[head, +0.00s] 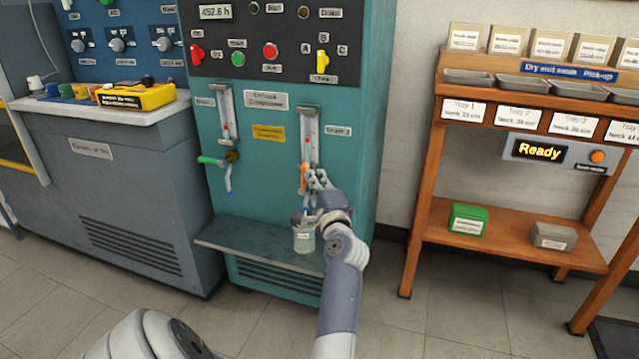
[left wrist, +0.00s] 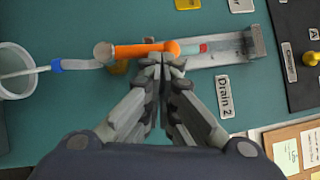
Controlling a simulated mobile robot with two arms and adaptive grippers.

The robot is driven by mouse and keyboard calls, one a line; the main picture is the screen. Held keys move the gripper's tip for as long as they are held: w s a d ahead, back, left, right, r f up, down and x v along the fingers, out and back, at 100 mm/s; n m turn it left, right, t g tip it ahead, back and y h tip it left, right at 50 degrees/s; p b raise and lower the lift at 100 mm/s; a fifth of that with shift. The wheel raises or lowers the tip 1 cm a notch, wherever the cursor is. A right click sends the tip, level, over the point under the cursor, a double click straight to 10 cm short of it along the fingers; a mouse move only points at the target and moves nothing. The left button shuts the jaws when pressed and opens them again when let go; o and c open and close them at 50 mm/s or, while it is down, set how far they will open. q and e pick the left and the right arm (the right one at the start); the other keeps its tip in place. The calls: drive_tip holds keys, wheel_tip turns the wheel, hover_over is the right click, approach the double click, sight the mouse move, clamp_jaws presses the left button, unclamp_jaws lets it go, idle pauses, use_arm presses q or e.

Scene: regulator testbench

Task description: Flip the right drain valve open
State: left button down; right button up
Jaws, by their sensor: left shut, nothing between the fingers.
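The right drain valve has an orange handle (head: 304,176), upright in the head view below the right sight tube (head: 309,130). In the left wrist view the orange handle (left wrist: 145,50) lies in line with the tube, beside the label "Drain 2" (left wrist: 224,96). My left gripper (head: 318,178) is shut and empty. Its fingertips (left wrist: 162,62) are right at the handle's side, near the tube end; I cannot tell whether they touch. A clear cup (head: 304,240) is below the valve, with a blue-collared spout (left wrist: 58,66) leading into it. My right gripper is not in view.
The left drain valve has a green handle (head: 211,160) lying sideways. A metal shelf (head: 245,243) juts out below the valves. A wooden rack (head: 440,150) with trays stands right, and a grey console (head: 110,190) stands left. The floor between cabinet and rack is clear.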

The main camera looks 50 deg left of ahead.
use_arm(q)
drive_tip(key=shift+r, duration=0.1)
idle(0.5)
wheel_tip(320, 180, up, 10)
drive_tip(key=shift+f, duration=0.1)
idle(0.3)
drive_tip(key=shift+s, duration=0.1)
idle(0.4)
